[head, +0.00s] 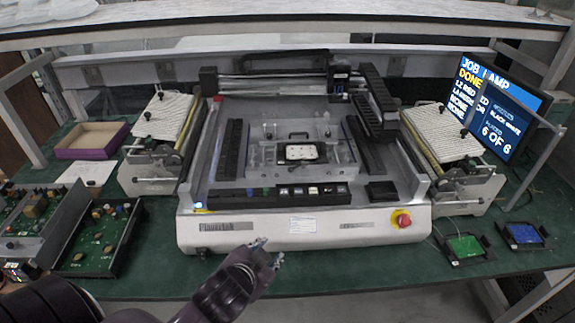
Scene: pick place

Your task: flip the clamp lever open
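The white machine (365,225) stands in the middle of the green bench. In its bed, a clear-walled fixture (258,155) holds a pale plate with dark holes (301,152) in a black surround. A thin dark bar (292,135), perhaps the clamp lever, runs along the plate's back edge; its position is too small to tell. My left gripper (271,251) is in front of the machine's front panel, low in the view and well short of the fixture. Its fingertips are apart with nothing between them. My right gripper is not in view.
A red stop knob (402,219) sits on the front panel. Green circuit boards (95,240) lie at the left, beside a purple-sided box (92,141). Small green (465,246) and blue (523,234) boards lie at right. A screen (498,105) stands at back right.

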